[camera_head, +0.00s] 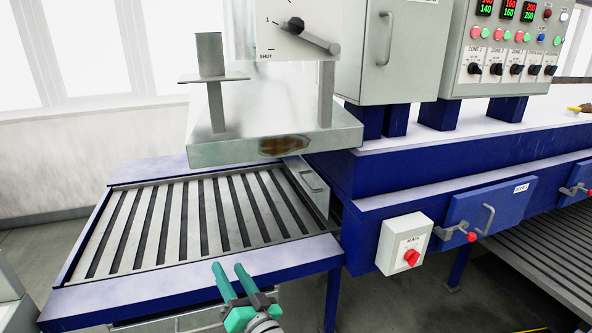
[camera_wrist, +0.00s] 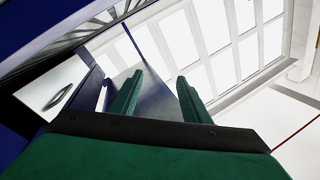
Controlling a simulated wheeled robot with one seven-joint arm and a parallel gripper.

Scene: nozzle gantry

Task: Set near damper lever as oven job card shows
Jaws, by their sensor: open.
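The near damper lever (camera_head: 310,36) is a grey bar on a white dial plate (camera_head: 272,40) at the top of the head view. I cannot make out an oven job card in either view. My gripper (camera_head: 228,267) is open and empty, low in front of the conveyor's front rail and well below the lever. Both green fingers show apart in the wrist view (camera_wrist: 160,78).
A slatted conveyor (camera_head: 190,222) with blue rails lies below a grey hood (camera_head: 225,128) with a brown stain. At right are a control panel (camera_head: 515,52), a grey cabinet (camera_head: 388,50), a red-knobbed main switch (camera_head: 405,243) and a blue door (camera_head: 490,215) with a protruding handle.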

